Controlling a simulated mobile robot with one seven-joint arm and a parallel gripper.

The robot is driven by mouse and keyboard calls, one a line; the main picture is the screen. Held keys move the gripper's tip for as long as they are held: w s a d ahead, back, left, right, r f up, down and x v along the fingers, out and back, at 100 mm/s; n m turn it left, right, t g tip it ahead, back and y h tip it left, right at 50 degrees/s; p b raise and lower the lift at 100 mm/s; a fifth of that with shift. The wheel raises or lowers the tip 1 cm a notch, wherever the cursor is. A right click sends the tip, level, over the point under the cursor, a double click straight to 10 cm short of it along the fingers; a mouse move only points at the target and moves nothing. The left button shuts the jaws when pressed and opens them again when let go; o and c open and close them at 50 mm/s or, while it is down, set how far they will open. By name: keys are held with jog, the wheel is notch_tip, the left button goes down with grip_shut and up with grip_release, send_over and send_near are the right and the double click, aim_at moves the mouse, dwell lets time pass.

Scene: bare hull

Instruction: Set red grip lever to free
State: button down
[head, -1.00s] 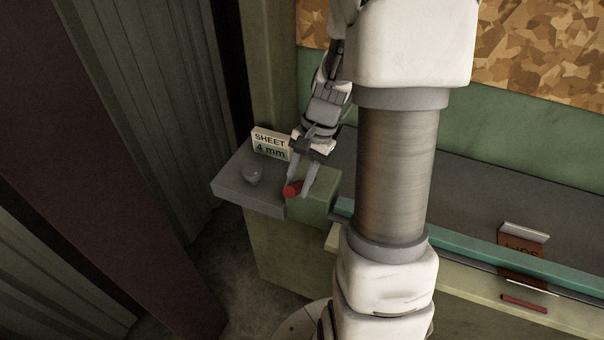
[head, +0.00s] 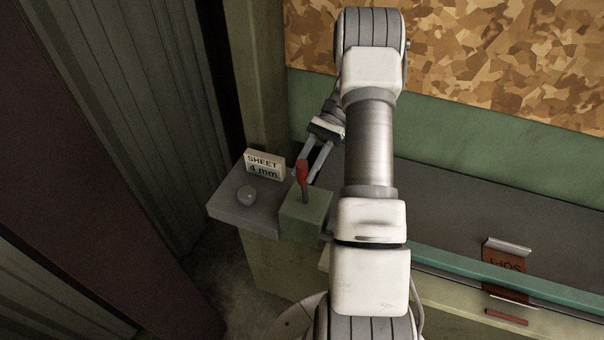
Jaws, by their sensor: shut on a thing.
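The red grip lever (head: 302,171) stands nearly upright on a green block (head: 305,217) at the left end of the bench. Its red grip is at the top, with a thin dark stem below. My gripper (head: 311,174) reaches in from behind, its two grey fingers beside the red grip. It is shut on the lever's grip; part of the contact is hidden. My arm hides the area just right of the gripper.
A brown plate with a metal holder (head: 507,262) lies at right. A corrugated wall (head: 140,110) rises on the left.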

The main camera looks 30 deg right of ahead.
jog(key=shift+w+d+g+y, duration=0.4)
jog(key=shift+w+d+y, duration=0.2)
jog(key=shift+d, duration=0.15)
jog(key=c, duration=0.6)
grip_release()
